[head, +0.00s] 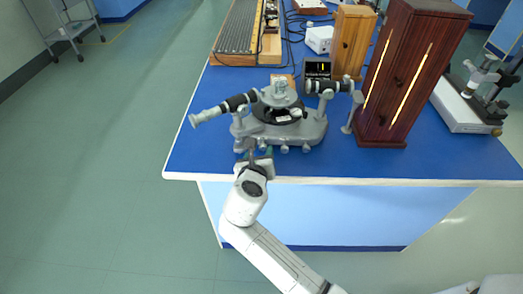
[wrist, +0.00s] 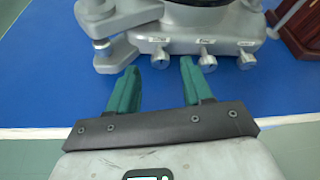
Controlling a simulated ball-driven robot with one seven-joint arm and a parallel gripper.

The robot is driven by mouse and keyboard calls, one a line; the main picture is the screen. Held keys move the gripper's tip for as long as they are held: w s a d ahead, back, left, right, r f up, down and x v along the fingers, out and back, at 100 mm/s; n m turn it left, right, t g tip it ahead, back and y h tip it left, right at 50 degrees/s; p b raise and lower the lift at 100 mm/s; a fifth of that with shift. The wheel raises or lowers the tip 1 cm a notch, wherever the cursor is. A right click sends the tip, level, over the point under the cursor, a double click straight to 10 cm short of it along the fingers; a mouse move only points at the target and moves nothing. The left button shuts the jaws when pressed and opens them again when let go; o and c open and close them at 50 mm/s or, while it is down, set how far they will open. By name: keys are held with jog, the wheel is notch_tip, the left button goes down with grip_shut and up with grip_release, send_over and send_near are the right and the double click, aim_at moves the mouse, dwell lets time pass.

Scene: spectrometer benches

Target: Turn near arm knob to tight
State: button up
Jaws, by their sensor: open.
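A grey metal spectrometer (head: 312,128) stands near the front edge of the blue bench, with a telescope tube pointing left. In the wrist view its base (wrist: 180,28) carries a row of small silver knobs along the front: a left knob (wrist: 160,60), a middle knob (wrist: 206,57) and a right knob (wrist: 246,60). Small labels sit above them, too blurred to read, so I cannot tell which is the near arm knob. My gripper (wrist: 158,76) is open and empty, its green fingers apart, with the left knob between and just beyond their tips. In the head view my gripper (head: 261,154) is at the base's front.
A levelling foot (wrist: 103,47) stands left of the knobs. A dark wooden cabinet (head: 412,72) with glowing slits stands to the right on the blue bench (head: 205,150). A lighter wooden box (head: 352,42) and a small black display (head: 318,69) are behind. The bench's front-left corner is clear.

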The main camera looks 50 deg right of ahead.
aim_at(262, 148)
jog(key=shift+x, duration=1.65)
grip_shut()
